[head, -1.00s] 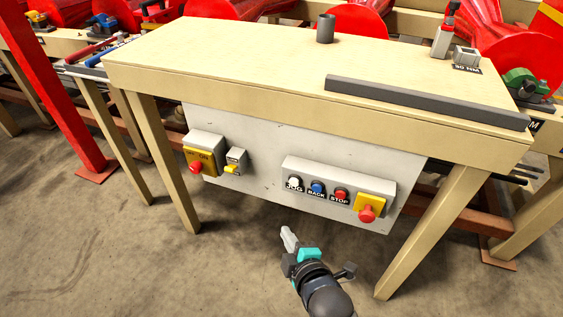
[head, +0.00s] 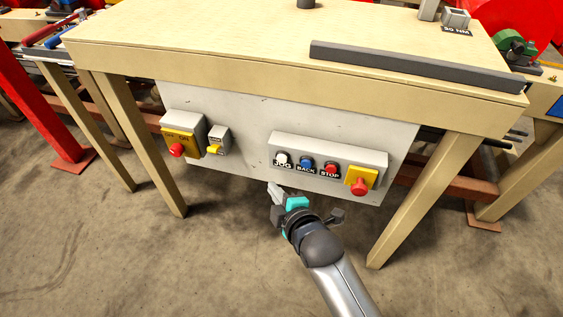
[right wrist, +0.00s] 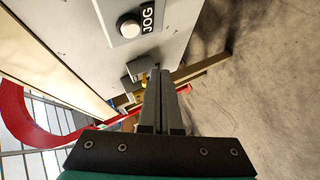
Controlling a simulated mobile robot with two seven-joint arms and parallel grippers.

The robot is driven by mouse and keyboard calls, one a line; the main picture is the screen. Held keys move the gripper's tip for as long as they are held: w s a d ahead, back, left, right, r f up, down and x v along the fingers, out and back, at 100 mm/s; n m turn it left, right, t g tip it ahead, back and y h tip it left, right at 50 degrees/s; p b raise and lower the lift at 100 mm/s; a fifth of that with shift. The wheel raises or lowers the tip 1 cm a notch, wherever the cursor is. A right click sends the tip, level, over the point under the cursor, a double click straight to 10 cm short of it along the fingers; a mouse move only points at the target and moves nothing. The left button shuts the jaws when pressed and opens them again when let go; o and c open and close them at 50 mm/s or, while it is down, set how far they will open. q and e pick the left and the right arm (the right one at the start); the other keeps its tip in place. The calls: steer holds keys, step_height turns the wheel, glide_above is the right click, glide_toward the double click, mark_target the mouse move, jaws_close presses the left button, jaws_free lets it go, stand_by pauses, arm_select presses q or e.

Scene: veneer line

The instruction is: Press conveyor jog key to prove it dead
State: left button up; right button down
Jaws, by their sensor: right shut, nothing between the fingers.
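The white JOG key (head: 282,158) is a round button at the left end of a grey key box (head: 372,158) on the panel under the bench. In the right wrist view the JOG key (right wrist: 129,27) shows at the top, beside its label. My right gripper (head: 272,188) is shut and empty, a little below the JOG key and apart from it. Its two fingers (right wrist: 160,88) lie together in the wrist view. The blue BACK key (head: 306,162) and red STOP key (head: 331,168) sit to the right of JOG. My left gripper is not in view.
A red mushroom button on yellow (head: 359,186) is at the key box's right end. Another red button (head: 177,150) and a small yellow-levered switch (head: 217,140) are at the panel's left. Bench legs (head: 440,195) stand at both sides. The floor in front is clear.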

mark_target(282, 159)
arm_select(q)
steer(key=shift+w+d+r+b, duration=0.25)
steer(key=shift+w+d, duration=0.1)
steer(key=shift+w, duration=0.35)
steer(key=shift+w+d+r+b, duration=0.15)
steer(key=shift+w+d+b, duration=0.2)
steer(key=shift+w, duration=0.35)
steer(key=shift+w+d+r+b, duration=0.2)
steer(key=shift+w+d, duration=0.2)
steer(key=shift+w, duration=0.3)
arm_select(e)
steer(key=shift+w+d, duration=0.3)
steer(key=shift+w, duration=0.6)
steer(key=shift+w+d, duration=0.25)
steer(key=shift+w, duration=0.6)
steer(key=shift+w+d, duration=0.3)
steer(key=shift+w, duration=0.6)
steer(key=shift+w, duration=0.1)
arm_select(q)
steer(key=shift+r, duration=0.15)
arm_select(e)
steer(key=shift+w+d, duration=0.1)
steer(key=shift+w, duration=0.2)
